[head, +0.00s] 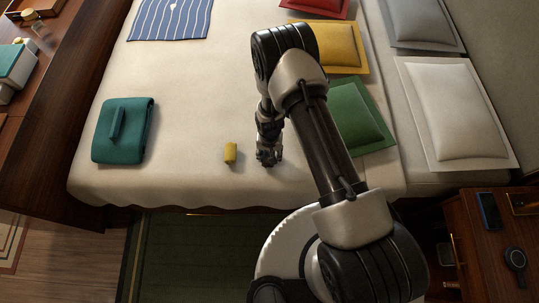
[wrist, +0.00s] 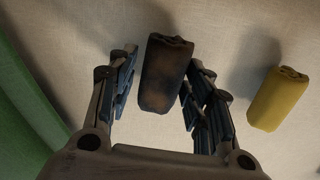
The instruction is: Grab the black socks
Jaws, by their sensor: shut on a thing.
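The black socks (wrist: 165,75) are a dark rolled bundle with brownish patches in the wrist view, between the two fingers of my gripper (head: 268,158). My gripper is shut on them, low over the bed near its front edge. In the head view the socks cannot be told apart from the dark gripper. In the wrist view their far end sticks out past the fingertips.
A yellow rolled bundle (head: 230,153) lies on the bed just left of my gripper; it also shows in the wrist view (wrist: 278,98). A green pillow (head: 355,118) is to the right. A teal folded item (head: 123,132) lies at the left. The bed's middle is clear.

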